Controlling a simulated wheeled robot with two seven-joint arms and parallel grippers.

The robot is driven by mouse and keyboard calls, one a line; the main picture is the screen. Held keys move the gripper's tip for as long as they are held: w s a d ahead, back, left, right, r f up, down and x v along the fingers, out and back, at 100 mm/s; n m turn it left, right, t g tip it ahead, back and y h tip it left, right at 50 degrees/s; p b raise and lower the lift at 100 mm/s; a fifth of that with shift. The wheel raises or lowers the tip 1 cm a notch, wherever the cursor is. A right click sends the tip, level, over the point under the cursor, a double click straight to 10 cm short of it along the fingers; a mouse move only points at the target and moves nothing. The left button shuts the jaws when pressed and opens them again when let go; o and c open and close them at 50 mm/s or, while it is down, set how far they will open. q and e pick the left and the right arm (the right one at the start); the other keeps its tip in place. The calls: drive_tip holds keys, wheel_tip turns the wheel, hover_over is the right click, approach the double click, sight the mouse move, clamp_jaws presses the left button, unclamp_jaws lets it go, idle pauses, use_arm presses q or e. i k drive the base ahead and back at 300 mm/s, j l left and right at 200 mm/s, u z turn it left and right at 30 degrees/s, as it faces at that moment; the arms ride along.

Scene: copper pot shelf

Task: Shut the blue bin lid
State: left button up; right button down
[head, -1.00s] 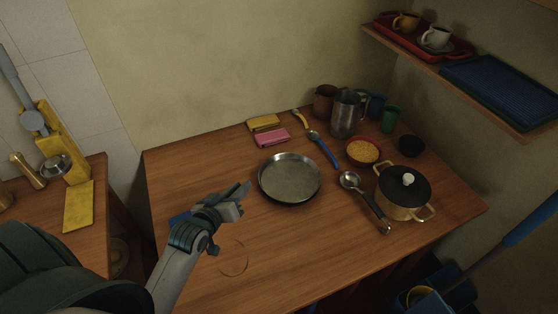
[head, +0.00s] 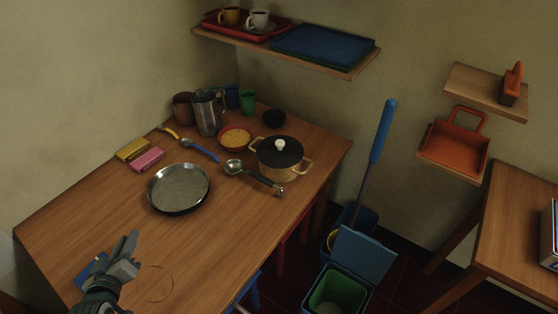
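A blue bin (head: 318,291) with a green inside stands on the floor right of the table. Its blue lid (head: 364,254) is raised, tilted up at the bin's back side. My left gripper (head: 130,252) is over the near left part of the wooden table, far from the bin. Its fingers look close together, but I cannot tell whether they meet. A blue thing lies partly hidden beside it. My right gripper does not show.
The wooden table (head: 100,215) holds a pan (head: 179,188), a lidded pot (head: 281,158) and a ladle (head: 253,176). A blue-handled mop (head: 382,132) stands behind the bin. A second table (head: 520,235) is at right. Dark floor lies between.

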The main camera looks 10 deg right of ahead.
sight(366, 257)
drive_tip(key=k, duration=1.25)
